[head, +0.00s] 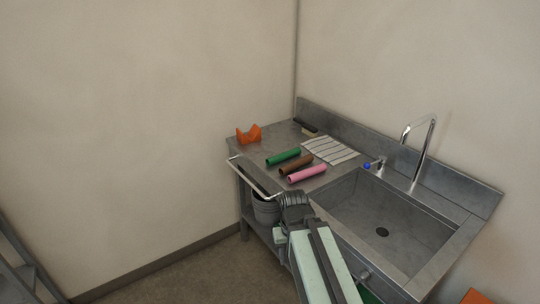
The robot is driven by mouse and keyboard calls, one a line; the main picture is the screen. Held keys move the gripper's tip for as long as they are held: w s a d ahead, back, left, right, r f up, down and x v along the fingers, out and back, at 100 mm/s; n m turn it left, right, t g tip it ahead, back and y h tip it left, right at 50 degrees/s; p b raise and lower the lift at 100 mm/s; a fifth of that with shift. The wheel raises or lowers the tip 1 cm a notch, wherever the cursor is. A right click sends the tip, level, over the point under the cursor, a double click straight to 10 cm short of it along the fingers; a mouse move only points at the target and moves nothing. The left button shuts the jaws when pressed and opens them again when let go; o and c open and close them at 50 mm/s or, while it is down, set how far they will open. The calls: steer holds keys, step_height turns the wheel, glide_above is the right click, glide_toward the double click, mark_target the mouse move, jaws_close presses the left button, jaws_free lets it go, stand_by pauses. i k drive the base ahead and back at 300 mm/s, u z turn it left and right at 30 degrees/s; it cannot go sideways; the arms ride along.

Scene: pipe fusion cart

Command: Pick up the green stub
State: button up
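The green stub (284,157) is a short green tube lying on the steel counter (258,148), left of the sink. A brown stub (296,164) and a pink stub (307,174) lie beside it, nearer the front edge and roughly parallel. My arm reaches up from the bottom of the head view. Its end, my gripper (293,199), is near the counter's front edge, below the pink stub in the picture and apart from the green stub. The fingers are too small and dark to tell whether they are open or shut.
An orange cradle (249,134) stands at the counter's left end. A striped cloth (331,150) lies behind the stubs. The sink (385,222) with its faucet (430,150) is at right. A rail (252,178) runs along the front, with a grey bucket (265,210) beneath.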

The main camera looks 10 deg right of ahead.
mark_target(278, 158)
steer(key=u, duration=0.65)
steer(key=i, duration=1.05)
steer(key=u, duration=0.8)
steer(key=i, duration=0.6)
steer(key=z, duration=0.05)
